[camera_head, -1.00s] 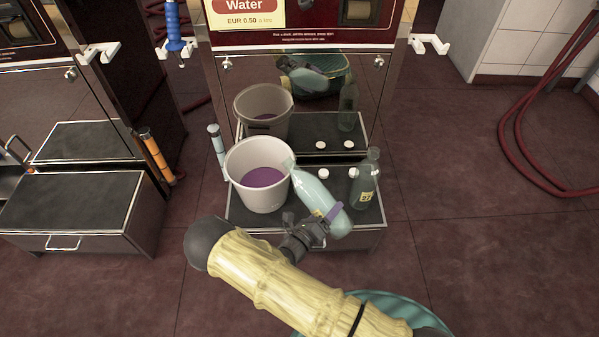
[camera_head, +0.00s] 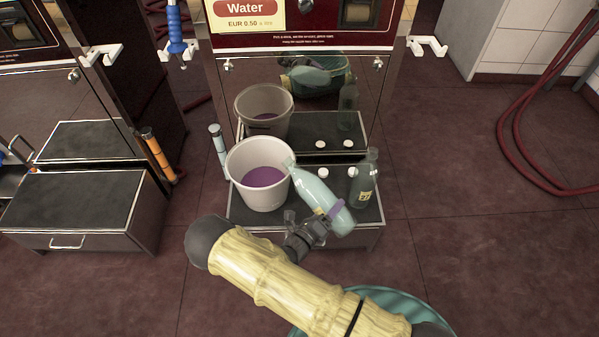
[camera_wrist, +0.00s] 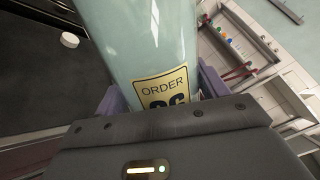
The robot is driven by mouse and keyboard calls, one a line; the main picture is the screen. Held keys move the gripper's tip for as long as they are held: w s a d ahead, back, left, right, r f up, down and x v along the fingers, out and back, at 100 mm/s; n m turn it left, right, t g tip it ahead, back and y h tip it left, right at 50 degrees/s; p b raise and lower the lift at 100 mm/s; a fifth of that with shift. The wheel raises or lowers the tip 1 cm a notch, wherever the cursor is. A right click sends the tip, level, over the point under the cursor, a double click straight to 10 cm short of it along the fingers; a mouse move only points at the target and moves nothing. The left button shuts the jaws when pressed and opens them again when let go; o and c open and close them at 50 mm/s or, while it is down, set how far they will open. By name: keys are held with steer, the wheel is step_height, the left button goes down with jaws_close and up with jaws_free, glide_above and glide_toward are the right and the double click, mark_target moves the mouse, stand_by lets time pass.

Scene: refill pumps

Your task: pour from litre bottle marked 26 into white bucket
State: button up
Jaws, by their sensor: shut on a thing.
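My gripper (camera_head: 322,222) is shut on a pale green-blue bottle (camera_head: 318,196). The bottle is tilted, its neck up and to the left at the right rim of the white bucket (camera_head: 248,182). Purple liquid lies in the bottom of the bucket. In the wrist view the held bottle (camera_wrist: 140,40) fills the upper middle, with a yellow label (camera_wrist: 166,90) reading ORDER and a partly hidden number that looks like 26. The purple gripper fingers show on both sides of it. I cannot make out a stream at the mouth.
A second, upright clear bottle (camera_head: 366,180) with a yellow label stands just right of the held one on the dark-topped platform (camera_head: 300,222). Two white caps lie there, one showing here (camera_head: 323,173). The reflective pump front (camera_head: 315,95) rises behind. A red hose (camera_head: 515,150) lies far right.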

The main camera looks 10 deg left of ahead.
steer(key=shift+d+r, duration=0.1)
steer(key=shift+r, duration=0.25)
steer(key=shift+d+n+p, duration=0.1)
steer(key=shift+n+p, duration=0.25)
steer(key=shift+n, duration=0.15)
stand_by(0.3)
steer(key=shift+s+d+r+n+p, duration=0.15)
steer(key=shift+r+n+p, duration=0.1)
steer(key=shift+r+p, duration=0.2)
steer(key=shift+s+d+r+n+p, duration=0.15)
steer(key=shift+r+n+p, duration=0.1)
steer(key=shift+r+p, duration=0.15)
steer(key=shift+w+f, duration=0.1)
steer(key=shift+d+r+n+p, duration=0.15)
steer(key=shift+r+n+p, duration=0.25)
steer(key=shift+r+p, duration=0.4)
